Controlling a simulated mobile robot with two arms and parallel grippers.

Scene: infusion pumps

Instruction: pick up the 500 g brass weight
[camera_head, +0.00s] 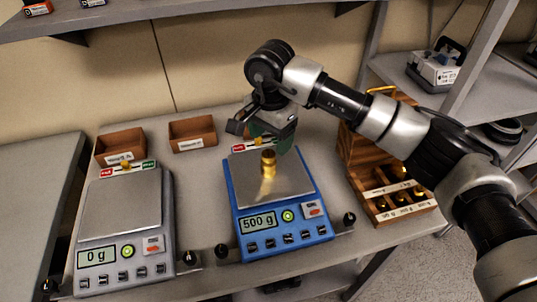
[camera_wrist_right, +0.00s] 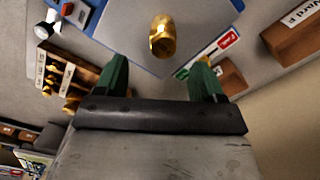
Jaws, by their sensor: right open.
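The brass weight (camera_head: 268,164) stands upright on the metal pan of the blue scale (camera_head: 285,236), whose display reads 500 g. The weight also shows in the right wrist view (camera_wrist_right: 162,38), just beyond the fingertips and apart from them. My right gripper (camera_head: 270,140) is above the back edge of the blue scale, behind the weight. Its two green fingers (camera_wrist_right: 160,78) are spread and nothing is between them. My left gripper is not in these views.
A grey scale (camera_head: 122,220) reading 0 g stands to the left. Two brown boxes (camera_head: 192,133) sit at the back. A wooden weight case (camera_head: 395,200) with several brass weights is on the right, below my right arm. Shelves hold devices (camera_head: 437,64) at the right.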

